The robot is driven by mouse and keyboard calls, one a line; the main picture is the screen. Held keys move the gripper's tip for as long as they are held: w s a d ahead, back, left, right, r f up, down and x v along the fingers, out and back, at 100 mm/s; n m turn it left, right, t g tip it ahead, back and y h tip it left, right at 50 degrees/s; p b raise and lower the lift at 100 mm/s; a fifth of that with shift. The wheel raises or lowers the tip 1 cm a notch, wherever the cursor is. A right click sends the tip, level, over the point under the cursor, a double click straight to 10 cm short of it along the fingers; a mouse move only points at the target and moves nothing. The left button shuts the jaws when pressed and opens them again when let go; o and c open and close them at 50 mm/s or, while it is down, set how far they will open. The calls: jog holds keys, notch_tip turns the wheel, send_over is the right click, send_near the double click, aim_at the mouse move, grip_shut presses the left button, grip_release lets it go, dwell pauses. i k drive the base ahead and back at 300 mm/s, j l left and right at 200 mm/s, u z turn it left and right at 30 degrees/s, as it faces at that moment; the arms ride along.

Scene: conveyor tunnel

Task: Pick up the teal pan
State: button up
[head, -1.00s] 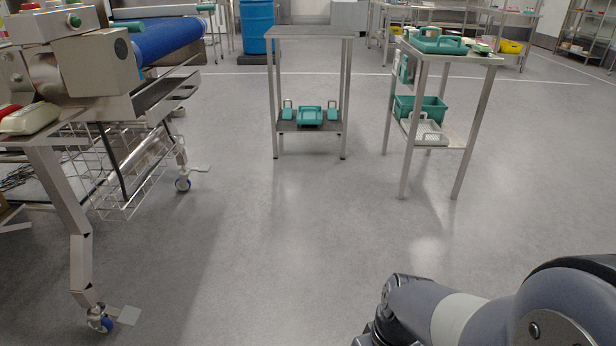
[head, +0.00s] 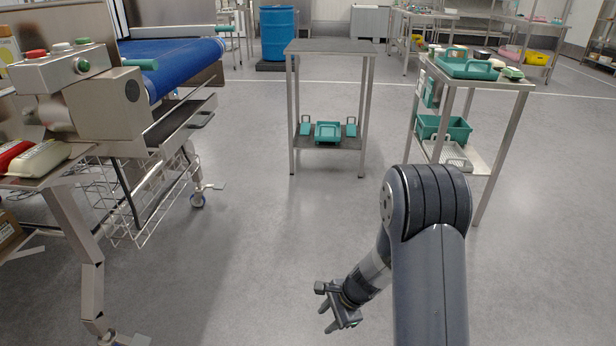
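A teal pan-like piece (head: 328,132) sits on the lower shelf of the small metal table in the middle, with a smaller teal piece on each side of it. Another teal tray-like piece with a raised handle (head: 466,65) lies on top of the right-hand table. I cannot tell for sure which of these is the teal pan. My gripper (head: 328,319) hangs over bare floor at the lower middle, well in front of both tables. Its fingers look spread and hold nothing.
The middle table (head: 330,47) has a bare top. The right-hand table (head: 497,83) also carries a teal bin (head: 444,128) and a pale grey tray below. A conveyor (head: 172,62) with a wire basket and wheeled legs stands left. Floor between is clear.

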aim_at(325, 131)
jog(key=i+j, duration=0.1)
jog(key=i, duration=1.55)
jog(key=i+j, duration=0.1)
jog(key=i, duration=1.6)
jog(key=i+z, duration=0.25)
jog(key=i, duration=0.2)
jog(key=i+j+z, duration=0.25)
jog(key=i, duration=0.15)
jog(key=i+j+z, duration=0.25)
jog(key=i, duration=0.2)
jog(key=l, duration=0.1)
